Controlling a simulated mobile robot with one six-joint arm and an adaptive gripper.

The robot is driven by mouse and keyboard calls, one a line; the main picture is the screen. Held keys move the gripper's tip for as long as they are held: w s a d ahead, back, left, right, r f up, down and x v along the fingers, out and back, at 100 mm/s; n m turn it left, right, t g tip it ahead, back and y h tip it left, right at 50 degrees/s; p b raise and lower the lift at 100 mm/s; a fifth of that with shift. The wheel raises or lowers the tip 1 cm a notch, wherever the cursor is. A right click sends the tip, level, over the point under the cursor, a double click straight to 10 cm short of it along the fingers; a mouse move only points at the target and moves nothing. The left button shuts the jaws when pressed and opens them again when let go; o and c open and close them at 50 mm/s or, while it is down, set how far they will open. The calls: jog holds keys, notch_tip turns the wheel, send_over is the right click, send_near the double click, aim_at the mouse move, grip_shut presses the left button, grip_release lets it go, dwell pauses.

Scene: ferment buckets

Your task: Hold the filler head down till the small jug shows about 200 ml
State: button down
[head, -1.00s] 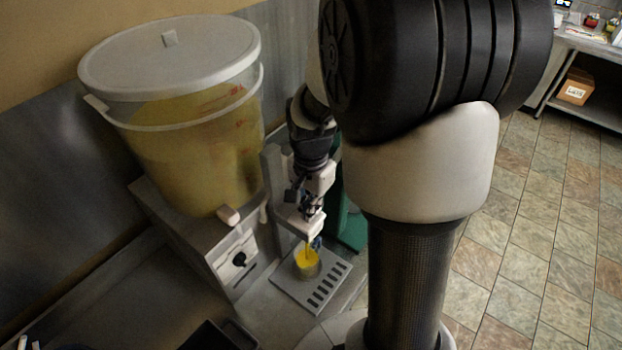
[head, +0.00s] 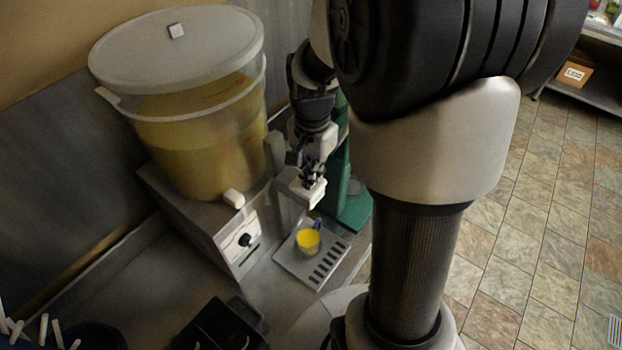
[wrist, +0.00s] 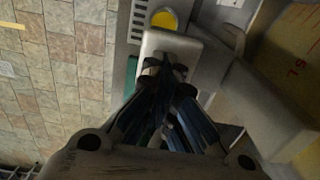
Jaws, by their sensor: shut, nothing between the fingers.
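The small jug (head: 307,241) stands on the slotted drip tray (head: 331,270) under the filler head and holds yellow liquid. No stream shows between head and jug. I cannot read a level mark. The pale filler head (head: 300,192) sits on the filler's column, above the jug. My gripper (head: 314,181) is shut and empty, its fingertips at the top of the filler head; I cannot tell if they touch it. In the wrist view the fingertips (wrist: 165,66) lie over the filler head (wrist: 172,44), and the jug's yellow liquid (wrist: 165,19) shows beyond it.
A large lidded bucket (head: 190,150) of yellow liquid stands on a metal box (head: 238,240) with a black knob, left of the filler. A green part (head: 352,205) is right behind the filler. A black container (head: 218,325) is at the front. Tiled floor (head: 540,230) lies open at right.

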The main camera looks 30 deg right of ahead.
notch_tip(320, 180, up, 8)
jog(key=shift+w+f, duration=0.15)
jog(key=shift+f, duration=0.1)
jog(key=shift+d, duration=0.1)
dwell(0.4)
